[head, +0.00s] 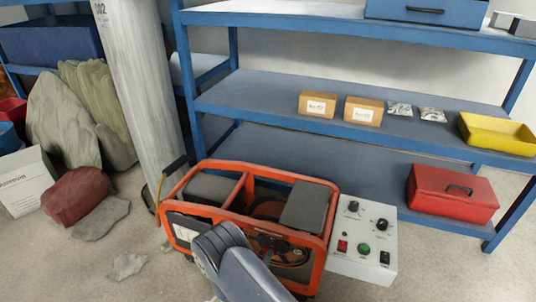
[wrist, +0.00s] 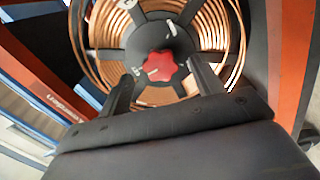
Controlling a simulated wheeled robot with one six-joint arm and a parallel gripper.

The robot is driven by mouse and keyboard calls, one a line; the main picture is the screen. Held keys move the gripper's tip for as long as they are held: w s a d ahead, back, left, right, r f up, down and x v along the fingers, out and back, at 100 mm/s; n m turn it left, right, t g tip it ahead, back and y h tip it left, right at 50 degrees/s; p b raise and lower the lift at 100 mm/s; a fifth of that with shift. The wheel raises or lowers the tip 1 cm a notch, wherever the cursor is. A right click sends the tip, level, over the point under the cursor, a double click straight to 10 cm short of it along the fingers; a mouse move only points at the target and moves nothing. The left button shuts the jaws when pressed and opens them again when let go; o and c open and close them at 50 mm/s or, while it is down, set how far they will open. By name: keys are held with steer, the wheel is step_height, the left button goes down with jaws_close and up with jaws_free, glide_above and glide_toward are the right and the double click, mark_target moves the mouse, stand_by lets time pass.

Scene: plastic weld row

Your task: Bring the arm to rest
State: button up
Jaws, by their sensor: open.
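My gripper (wrist: 163,78) is open in the wrist view, its two dark fingers spread apart with nothing held between them. A red lobed knob (wrist: 160,66) at the hub of a copper wire spool (wrist: 112,30) lies just beyond the fingertips, in line with the gap. I cannot tell how far the knob is from them. In the head view my grey arm (head: 235,262) reaches from the bottom edge over the near side of an orange-framed machine (head: 328,225). My gripper is not clear there, and the arm hides part of the machine's front.
A white control box (head: 365,262) with knobs and buttons stands right of the machine. Behind is a blue shelf (head: 250,93) with cardboard boxes (head: 318,104), a yellow tray (head: 495,136) and a red toolbox (head: 452,194). A grey column (head: 145,90) and sacks (head: 60,120) stand left.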

steer(key=shift+x, duration=1.15)
steer(key=shift+s, duration=0.1)
steer(key=p+v, duration=0.3)
steer(key=v, duration=0.7)
steer(key=w+d+n+p, duration=0.3)
steer(key=w+n, duration=0.6)
steer(key=n, duration=1.2)
steer(key=shift+w+r, duration=0.3)
stand_by(0.4)
